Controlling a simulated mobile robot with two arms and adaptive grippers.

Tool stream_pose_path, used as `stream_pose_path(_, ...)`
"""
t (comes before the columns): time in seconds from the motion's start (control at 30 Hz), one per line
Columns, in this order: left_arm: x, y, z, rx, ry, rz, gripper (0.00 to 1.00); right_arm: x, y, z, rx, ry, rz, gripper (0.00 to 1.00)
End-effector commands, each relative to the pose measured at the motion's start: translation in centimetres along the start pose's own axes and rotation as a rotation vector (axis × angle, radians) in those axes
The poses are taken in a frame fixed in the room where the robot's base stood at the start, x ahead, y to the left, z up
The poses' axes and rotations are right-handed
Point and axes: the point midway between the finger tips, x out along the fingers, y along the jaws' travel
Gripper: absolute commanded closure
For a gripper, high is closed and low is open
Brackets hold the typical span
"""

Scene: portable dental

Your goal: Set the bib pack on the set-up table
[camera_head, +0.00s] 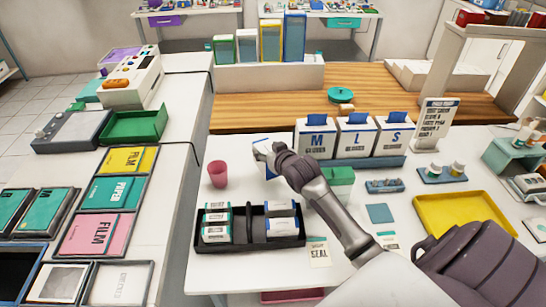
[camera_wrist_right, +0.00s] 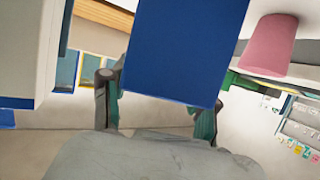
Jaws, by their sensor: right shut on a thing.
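My right gripper (camera_head: 277,160) is shut on a small white-and-blue pack (camera_head: 262,150), probably the bib pack. In the right wrist view the pack (camera_wrist_right: 185,50) shows a plain blue face between the two fingers (camera_wrist_right: 157,108). The pack is tilted over the white table (camera_head: 240,272), beyond a black caddy (camera_head: 273,242). I cannot tell whether it touches the tabletop. My left gripper is not in view.
A pink cup (camera_head: 218,174) stands just left of the pack; it also shows in the right wrist view (camera_wrist_right: 268,45). Glove boxes marked M, L and S (camera_head: 352,140) stand to the right. A yellow tray (camera_head: 465,217) lies farther right.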

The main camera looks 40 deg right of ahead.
Motion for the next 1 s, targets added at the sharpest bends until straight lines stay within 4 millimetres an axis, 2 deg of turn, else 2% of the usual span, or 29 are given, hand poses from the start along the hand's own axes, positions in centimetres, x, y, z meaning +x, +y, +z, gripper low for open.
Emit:
stream_pose_path(0.13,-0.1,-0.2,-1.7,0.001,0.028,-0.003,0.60,0.5,0.0,1.2,0.000,0.000,0.000,0.77)
stream_pose_path(0.33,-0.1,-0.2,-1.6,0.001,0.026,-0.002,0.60,1.6,0.0,3.8,-0.001,-0.001,0.001,0.77)
stream_pose_path(0.73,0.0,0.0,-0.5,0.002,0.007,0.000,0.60,1.9,0.0,4.4,-0.001,0.002,0.000,0.77)
stream_pose_path(0.77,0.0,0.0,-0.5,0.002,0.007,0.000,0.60,1.9,0.0,4.4,-0.001,0.001,0.000,0.37)
stream_pose_path(0.8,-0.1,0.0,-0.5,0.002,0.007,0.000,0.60,1.8,0.0,4.4,-0.001,0.001,0.000,0.30)
stream_pose_path(1.0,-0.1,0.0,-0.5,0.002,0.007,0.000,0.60,1.8,0.0,4.3,-0.001,0.001,0.000,0.30)
